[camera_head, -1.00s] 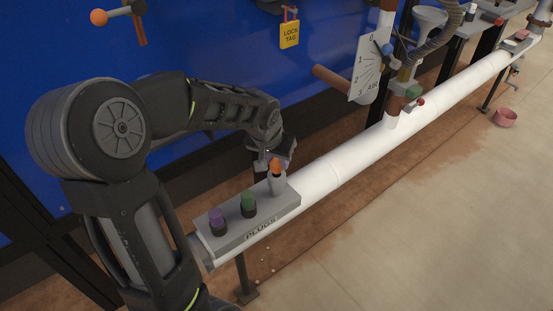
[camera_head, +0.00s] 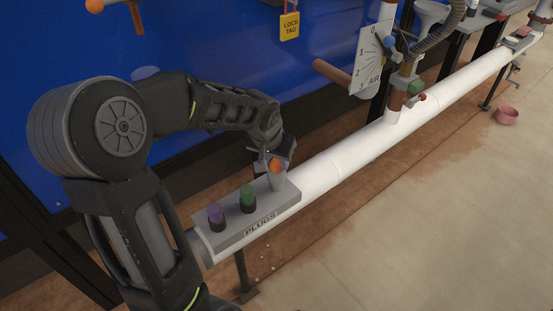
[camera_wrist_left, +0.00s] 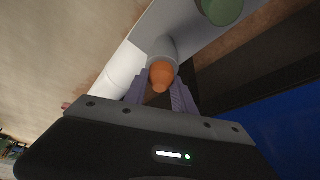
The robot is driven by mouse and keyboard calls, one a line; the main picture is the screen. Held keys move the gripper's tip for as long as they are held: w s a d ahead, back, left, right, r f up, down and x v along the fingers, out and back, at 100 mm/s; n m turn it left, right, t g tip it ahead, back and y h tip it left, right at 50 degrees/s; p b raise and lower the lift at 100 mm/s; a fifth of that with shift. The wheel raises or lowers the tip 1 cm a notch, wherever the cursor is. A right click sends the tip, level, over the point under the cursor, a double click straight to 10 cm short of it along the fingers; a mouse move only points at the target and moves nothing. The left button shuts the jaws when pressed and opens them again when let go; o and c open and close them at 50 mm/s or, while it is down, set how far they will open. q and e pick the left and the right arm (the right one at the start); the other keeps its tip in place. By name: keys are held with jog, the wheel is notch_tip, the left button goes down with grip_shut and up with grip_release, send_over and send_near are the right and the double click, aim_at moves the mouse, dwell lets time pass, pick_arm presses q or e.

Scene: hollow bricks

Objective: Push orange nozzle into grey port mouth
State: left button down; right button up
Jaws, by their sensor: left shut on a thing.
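The orange nozzle (camera_head: 275,165) is at the grey port mouth (camera_head: 277,182), on the far end of the grey plate marked PLUGS (camera_head: 262,222). In the left wrist view the rounded orange tip (camera_wrist_left: 161,75) points toward the camera, with the grey port (camera_wrist_left: 163,48) as a collar around its far end. How deep it sits is hard to tell. My left gripper (camera_head: 267,160) comes from behind the plate and is shut on the orange nozzle, its ridged fingers on both sides. The fingertips are partly hidden in the head view. My right gripper is out of view.
A green plug (camera_head: 248,197) and a purple plug (camera_head: 215,214) stand on the same plate. The white pipe (camera_head: 340,165) runs away to the upper right, with a dial board (camera_head: 372,62) above it.

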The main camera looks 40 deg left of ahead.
pick_arm(q)
jog(key=shift+f, duration=0.15)
jog(key=c, duration=0.9)
grip_release()
jog(key=shift+c, duration=0.2)
jog(key=p+v, duration=0.1)
jog(key=v, duration=0.7)
jog(key=shift+p, duration=0.35)
jog(key=shift+w, duration=0.1)
